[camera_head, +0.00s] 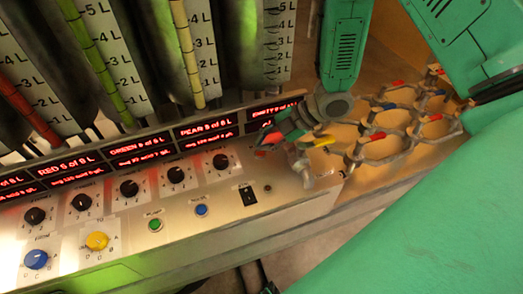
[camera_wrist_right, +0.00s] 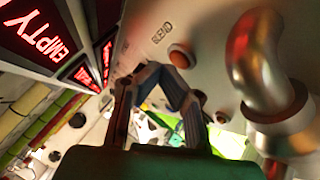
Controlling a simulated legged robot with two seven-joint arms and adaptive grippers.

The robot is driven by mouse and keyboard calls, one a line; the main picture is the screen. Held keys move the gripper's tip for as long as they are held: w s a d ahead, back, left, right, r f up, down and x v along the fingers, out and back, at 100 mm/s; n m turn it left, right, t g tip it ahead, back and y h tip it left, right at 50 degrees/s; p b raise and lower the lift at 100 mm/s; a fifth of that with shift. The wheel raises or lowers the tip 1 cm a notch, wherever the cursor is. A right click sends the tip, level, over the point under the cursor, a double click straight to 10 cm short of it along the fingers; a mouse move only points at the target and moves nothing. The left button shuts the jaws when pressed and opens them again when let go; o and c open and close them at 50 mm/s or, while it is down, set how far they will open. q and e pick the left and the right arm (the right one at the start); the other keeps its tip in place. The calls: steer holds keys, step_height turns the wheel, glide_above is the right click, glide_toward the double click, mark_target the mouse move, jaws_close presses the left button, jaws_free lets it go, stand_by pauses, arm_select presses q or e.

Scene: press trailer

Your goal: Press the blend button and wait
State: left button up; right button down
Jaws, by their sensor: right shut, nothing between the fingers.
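The round brown-orange blend button (camera_wrist_right: 181,56) sits beside the printed BLEND label (camera_wrist_right: 162,33) on the metal panel in the wrist view. My right gripper (camera_wrist_right: 158,74) is shut and empty, its fingertips close beside the button; I cannot tell whether they touch it. In the head view my right gripper (camera_head: 290,136) hangs over the right end of the control panel (camera_head: 225,222), near the metal spout (camera_head: 304,168). The button cannot be made out clearly there. My left gripper is not in view.
The curved metal spout (camera_wrist_right: 262,70) stands close to the right of the fingers. Red displays, black knobs, a green button (camera_head: 155,225), a blue button (camera_head: 201,210) and a black switch (camera_head: 248,195) line the panel. A hexagonal rack (camera_head: 385,148) lies right.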

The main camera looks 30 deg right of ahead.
steer(key=shift+a, duration=0.15)
steer(key=shift+a, duration=0.3)
steer(key=shift+d+f, duration=0.1)
steer(key=shift+f, duration=0.1)
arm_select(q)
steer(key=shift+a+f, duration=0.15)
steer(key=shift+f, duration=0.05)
arm_select(e)
steer(key=shift+d+f, duration=0.1)
steer(key=shift+d, duration=0.2)
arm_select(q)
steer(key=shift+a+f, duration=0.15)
arm_select(e)
steer(key=shift+a+f, duration=0.1)
steer(key=shift+a, duration=0.1)
